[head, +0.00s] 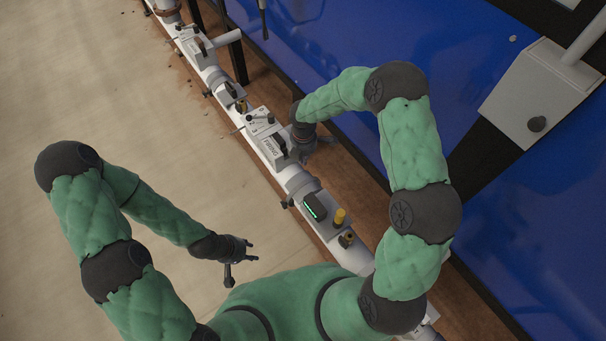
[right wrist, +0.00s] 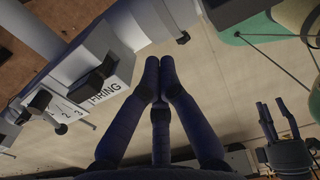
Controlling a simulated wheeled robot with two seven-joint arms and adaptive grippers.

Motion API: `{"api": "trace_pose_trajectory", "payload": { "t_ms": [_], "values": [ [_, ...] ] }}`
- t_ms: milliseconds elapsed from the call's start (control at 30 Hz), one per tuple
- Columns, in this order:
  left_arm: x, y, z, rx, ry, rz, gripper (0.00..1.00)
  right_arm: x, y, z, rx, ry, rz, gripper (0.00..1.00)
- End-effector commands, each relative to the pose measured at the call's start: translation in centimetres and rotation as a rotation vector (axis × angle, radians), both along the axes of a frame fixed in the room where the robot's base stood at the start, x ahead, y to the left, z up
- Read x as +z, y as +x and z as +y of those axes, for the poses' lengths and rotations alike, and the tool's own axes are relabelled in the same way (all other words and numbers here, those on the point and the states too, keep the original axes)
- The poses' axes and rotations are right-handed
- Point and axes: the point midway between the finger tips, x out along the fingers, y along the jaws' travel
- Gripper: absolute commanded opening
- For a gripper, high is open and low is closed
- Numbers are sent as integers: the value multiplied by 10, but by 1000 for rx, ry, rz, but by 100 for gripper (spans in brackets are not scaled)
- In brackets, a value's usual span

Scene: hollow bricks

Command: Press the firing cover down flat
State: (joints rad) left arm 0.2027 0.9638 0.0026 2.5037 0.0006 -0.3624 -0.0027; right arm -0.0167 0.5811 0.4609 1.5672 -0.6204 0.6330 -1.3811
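The white panel box (head: 262,124) with the word FIRING sits on the long white pipe. In the right wrist view the box (right wrist: 119,66) is at the left, with a black, block-like cover (right wrist: 101,73) standing out beside the lettering. In the head view the cover (head: 279,144) is dark and partly beside my right gripper. My right gripper (right wrist: 159,64) has its fingertips together, with nothing seen between them, to the right of the box in its wrist view. My left gripper (head: 252,251) has spread, empty fingers, away from the pipe over the pale floor.
A blue surface (head: 300,50) and a grey box (head: 535,95) lie right. The pale floor (head: 120,90) at left is clear.

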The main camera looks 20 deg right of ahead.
Motion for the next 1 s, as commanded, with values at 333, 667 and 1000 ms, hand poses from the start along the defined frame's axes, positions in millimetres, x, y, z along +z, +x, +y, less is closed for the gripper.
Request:
{"api": "trace_pose_trajectory", "payload": {
  "t_ms": [333,667,1000],
  "values": [
    [-19,0,0,0,0,-1,40,-48,-1,0,-1,1,4,0],
    [-43,0,0,0,0,-1,40,-108,-1,0,-2,1,3,0],
    [-57,0,0,0,0,-1,40,-139,0,0,-3,2,0,0]
  ]
}}
